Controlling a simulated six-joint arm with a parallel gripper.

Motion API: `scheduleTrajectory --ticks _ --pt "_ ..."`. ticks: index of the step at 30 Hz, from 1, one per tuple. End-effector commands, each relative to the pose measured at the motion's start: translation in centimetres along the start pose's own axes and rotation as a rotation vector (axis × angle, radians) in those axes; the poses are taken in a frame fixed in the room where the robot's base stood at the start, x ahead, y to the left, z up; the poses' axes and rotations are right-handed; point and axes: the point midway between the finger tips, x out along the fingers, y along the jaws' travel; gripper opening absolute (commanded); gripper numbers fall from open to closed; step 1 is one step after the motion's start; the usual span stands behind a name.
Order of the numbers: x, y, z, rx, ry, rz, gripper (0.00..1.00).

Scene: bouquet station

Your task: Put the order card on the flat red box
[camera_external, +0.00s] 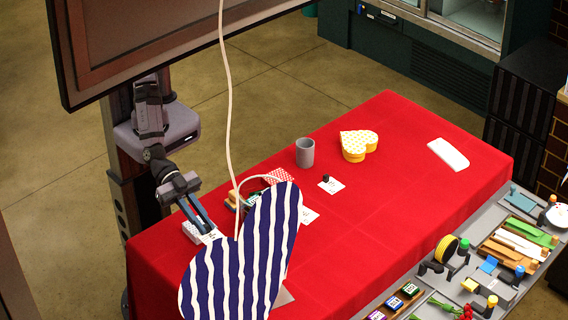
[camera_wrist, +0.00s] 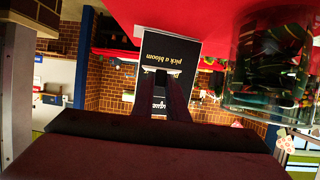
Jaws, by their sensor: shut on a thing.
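My gripper (camera_external: 207,228) reaches down low over the left end of the red table, its fingers close together. A white card with dark print (camera_external: 193,233), which looks like the order card, is at the fingertips. In the wrist view, my gripper (camera_wrist: 160,78) is shut on what shows only as a thin pale edge. The flat red box (camera_external: 279,176) with a white pattern lies farther right on the table, partly behind other items and the balloon string. The big striped balloon hides part of the table near my gripper.
A blue-and-white striped heart balloon (camera_external: 245,262) covers the table's front left. A grey cup (camera_external: 305,153), a yellow heart box (camera_external: 356,145) and a small white card (camera_external: 331,186) stand beyond. The wrist view shows a black sign (camera_wrist: 168,52) and a glass vessel (camera_wrist: 265,75).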

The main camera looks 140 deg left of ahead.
Motion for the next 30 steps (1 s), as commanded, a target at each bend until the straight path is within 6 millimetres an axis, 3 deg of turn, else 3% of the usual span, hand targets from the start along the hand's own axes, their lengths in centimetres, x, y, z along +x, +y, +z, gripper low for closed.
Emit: scheduleTrajectory --ticks 6,13,22,26,30 --pt "-1.7 0.0 -4.1 -0.005 0.008 0.003 0.00" --pt "-2.6 -0.5 -6.5 -0.009 0.003 -0.012 0.00" --pt "-2.5 -8.0 -7.0 -0.100 0.001 -0.235 0.00" --pt "-3.2 -13.1 -6.9 -0.162 0.001 -0.388 0.00" --pt "-5.1 -19.4 -6.1 -0.244 0.000 -0.589 0.00"
